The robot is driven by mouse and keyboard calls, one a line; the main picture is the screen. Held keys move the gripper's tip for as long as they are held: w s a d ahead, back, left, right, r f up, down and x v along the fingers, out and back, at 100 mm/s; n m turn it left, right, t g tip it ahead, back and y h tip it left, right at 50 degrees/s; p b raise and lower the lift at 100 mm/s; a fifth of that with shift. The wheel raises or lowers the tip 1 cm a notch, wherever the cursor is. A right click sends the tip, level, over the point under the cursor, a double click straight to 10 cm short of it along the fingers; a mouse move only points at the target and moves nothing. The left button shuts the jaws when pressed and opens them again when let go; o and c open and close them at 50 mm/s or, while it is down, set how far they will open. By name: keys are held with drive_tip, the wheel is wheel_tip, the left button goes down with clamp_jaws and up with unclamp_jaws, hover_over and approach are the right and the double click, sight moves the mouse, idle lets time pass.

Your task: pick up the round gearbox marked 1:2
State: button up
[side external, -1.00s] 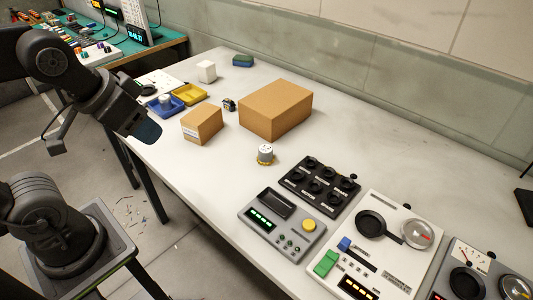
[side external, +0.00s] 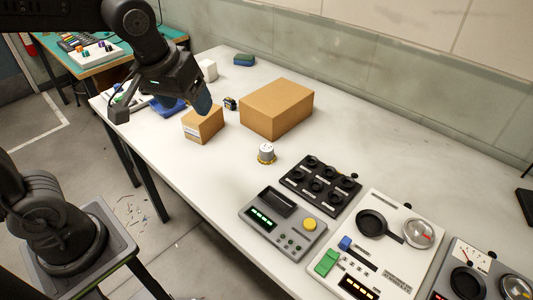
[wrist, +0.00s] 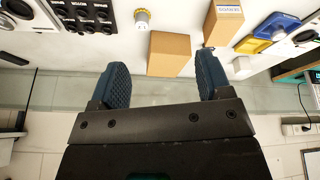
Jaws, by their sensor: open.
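A round gearbox (side external: 266,153) with a white top and a yellow toothed base stands upright on the white bench. Small dark marks show on its top, but I cannot read them. It also shows at the top of the wrist view (wrist: 142,18). My gripper (side external: 201,103) is in the air over the far left part of the bench, up and left of the gearbox and apart from it. In the wrist view my gripper (wrist: 162,72) has its two blue fingers wide apart with nothing held between them.
A large cardboard box (side external: 276,108) stands behind the gearbox, and a small cardboard box (side external: 203,125) to its left. A black knob panel (side external: 319,185) and a grey console (side external: 282,224) lie in front of it. A blue tray (side external: 168,106) is partly hidden by my arm.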

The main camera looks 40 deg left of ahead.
drive_tip(key=w+d+f+n+g, duration=0.1)
drive_tip(key=w+f+n, duration=0.1)
drive_tip(key=w, duration=0.3)
drive_tip(key=w+d+f+n+g, duration=0.1)
drive_tip(key=w+d+f+n, duration=0.1)
drive_tip(key=w, duration=0.2)
drive_tip(key=n+y, duration=0.2)
drive_tip(key=n, duration=0.1)
approach(267, 148)
drive_tip(key=x, duration=0.4)
drive_tip(key=shift+s+f, duration=0.3)
drive_tip(key=shift+g, duration=0.3)
drive_tip(key=shift+w+x, duration=0.25)
drive_tip(key=shift+x, duration=1.25)
drive_tip(key=shift+w+x, duration=0.25)
drive_tip(key=shift+x, duration=1.3)
drive_tip(key=shift+a+r, duration=0.1)
drive_tip(key=shift+a, duration=0.05)
drive_tip(key=c, duration=1)
